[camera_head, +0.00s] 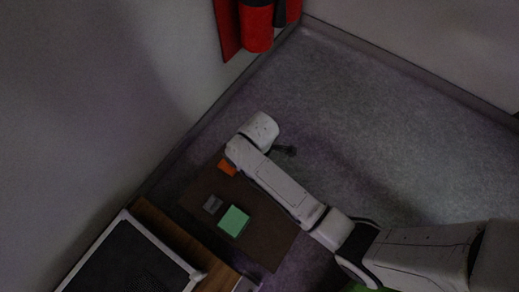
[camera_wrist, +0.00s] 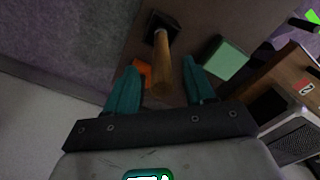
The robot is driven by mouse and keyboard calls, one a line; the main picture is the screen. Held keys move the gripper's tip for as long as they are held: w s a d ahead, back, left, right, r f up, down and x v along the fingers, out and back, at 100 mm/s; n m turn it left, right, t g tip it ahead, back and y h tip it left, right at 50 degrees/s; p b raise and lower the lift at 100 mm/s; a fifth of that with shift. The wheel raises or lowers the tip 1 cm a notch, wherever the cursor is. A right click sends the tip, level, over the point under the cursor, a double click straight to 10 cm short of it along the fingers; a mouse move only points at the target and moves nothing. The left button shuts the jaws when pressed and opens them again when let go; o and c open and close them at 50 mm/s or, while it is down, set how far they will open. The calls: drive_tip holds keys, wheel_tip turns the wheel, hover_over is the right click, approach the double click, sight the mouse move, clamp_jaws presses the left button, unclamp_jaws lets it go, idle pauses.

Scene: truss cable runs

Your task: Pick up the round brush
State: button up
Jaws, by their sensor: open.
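What looks like the round brush, a wooden handle (camera_wrist: 163,74) rising from a dark square piece (camera_wrist: 153,20), shows in the wrist view. Its bristles cannot be made out. My gripper (camera_wrist: 162,66) is open, with its teal fingers on either side of the handle in the picture. A gap shows on both sides, and I cannot tell how far the handle is in depth. My fingers are not clearly seen in that view.
A dark white-framed panel (camera_head: 125,262) stands at lower left. Red cylinder (camera_head: 257,28) hangs on the wall. Open floor (camera_head: 380,130) lies to the right.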

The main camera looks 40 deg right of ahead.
wheel_tip(320, 180, down, 3)
drive_tip(key=shift+s+f+b, duration=0.1)
drive_tip(key=shift+f+b, duration=0.05)
drive_tip(key=shift+b, duration=0.45)
drive_tip(key=shift+c, duration=0.5)
clamp_jaws()
